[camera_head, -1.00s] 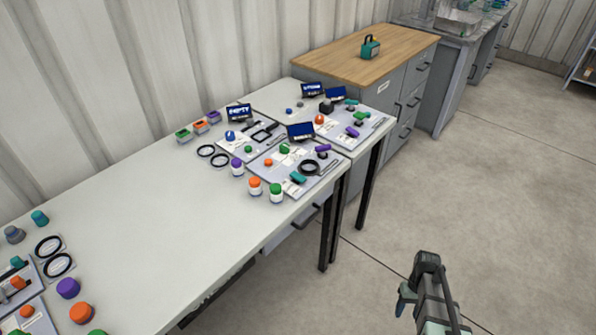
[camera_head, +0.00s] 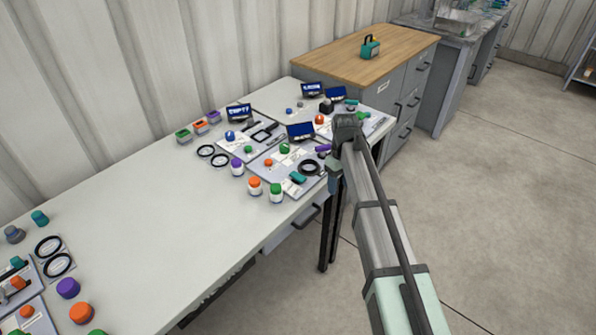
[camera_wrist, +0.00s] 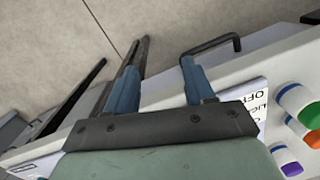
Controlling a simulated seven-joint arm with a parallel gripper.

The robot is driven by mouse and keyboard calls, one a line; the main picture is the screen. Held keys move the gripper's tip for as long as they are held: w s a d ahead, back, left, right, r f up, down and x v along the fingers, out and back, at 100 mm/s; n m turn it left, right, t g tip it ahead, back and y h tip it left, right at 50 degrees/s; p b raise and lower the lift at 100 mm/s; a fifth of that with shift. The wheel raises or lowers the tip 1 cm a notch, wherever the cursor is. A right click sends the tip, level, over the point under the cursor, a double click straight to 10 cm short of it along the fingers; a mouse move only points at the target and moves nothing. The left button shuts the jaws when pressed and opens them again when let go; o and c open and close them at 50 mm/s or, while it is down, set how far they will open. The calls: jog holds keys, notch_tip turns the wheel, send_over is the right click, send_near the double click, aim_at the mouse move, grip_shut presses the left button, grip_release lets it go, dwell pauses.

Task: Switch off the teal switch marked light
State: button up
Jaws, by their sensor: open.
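Several teal parts lie on the panels in the head view; one teal switch (camera_head: 297,177) is on the near panel (camera_head: 260,163), another teal piece (camera_head: 363,115) is on the far panel. Their markings are too small to read there. In the wrist view a white label (camera_wrist: 262,101) shows parts of words like "OFF" and "LIG"; the switch beside it is hidden behind my gripper. My gripper (camera_head: 336,172) hangs at the table's front edge, right of the near panel. In the wrist view my gripper (camera_wrist: 160,66) has its fingers apart with nothing between them.
Jars with an orange lid (camera_head: 254,183) and a green lid (camera_head: 275,190) stand in front of the near panel. The table (camera_head: 170,220) is clear between the two groups of panels.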

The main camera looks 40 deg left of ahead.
aim_at(298, 176)
jog(key=s+a+r+n, duration=0.2)
jog(key=s+a+r, duration=0.1)
jog(key=a+r, duration=0.4)
jog(key=s+a+r+n, duration=0.1)
jog(key=s+a+r, duration=0.3)
jog(key=r, duration=0.5)
jog(key=shift+t+y, duration=0.4)
jog(key=f, duration=0.9)
jog(key=w+a+f, duration=0.1)
jog(key=f, duration=0.4)
grip_shut()
